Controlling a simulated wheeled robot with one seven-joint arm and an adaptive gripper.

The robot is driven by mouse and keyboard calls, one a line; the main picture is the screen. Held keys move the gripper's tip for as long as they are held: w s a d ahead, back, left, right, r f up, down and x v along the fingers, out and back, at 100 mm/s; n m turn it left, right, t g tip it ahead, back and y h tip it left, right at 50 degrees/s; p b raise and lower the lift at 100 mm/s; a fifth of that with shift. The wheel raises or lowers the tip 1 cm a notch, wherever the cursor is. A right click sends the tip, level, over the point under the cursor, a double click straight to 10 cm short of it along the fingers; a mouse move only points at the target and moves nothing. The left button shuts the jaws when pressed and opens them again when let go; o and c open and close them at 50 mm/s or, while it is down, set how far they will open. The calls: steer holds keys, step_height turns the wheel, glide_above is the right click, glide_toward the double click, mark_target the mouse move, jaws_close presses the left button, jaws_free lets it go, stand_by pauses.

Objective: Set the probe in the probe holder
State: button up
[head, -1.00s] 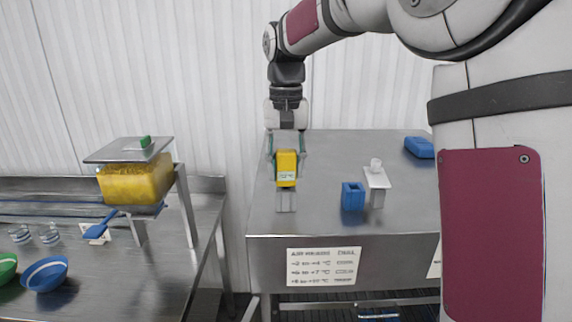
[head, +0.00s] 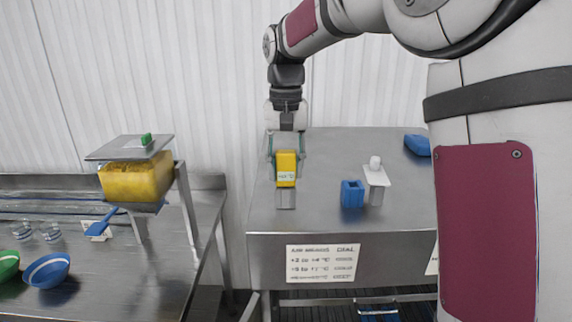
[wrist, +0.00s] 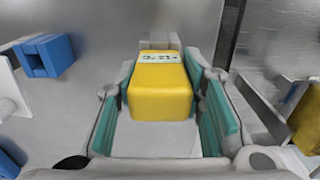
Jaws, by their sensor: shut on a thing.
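The probe appears to be the yellow block with a pale display reading (head: 286,168), which also shows in the wrist view (wrist: 160,97). My gripper (head: 286,160) is shut on it, with teal fingers on both sides in the wrist view (wrist: 160,125). A grey block (head: 286,200) shows directly below the probe; I cannot tell if they touch. A blue open-topped box (head: 352,195), likely the probe holder, stands on the steel table to the right, apart from the probe. Its square opening shows at upper left in the wrist view (wrist: 48,56).
A white stand (head: 376,178) with a round white top is just right of the blue box. Another blue block (head: 418,145) lies farther back. A yellow-filled dispenser (head: 136,180) and bowls (head: 46,272) are on the left counter. The steel table (head: 318,160) is clear between probe and box.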

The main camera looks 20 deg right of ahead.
steer(key=shift+f, duration=0.15)
steer(key=o, duration=1.8)
steer(key=shift+c, duration=0.2)
steer(key=shift+r+p, duration=0.3)
steer(key=shift+r, duration=3.8)
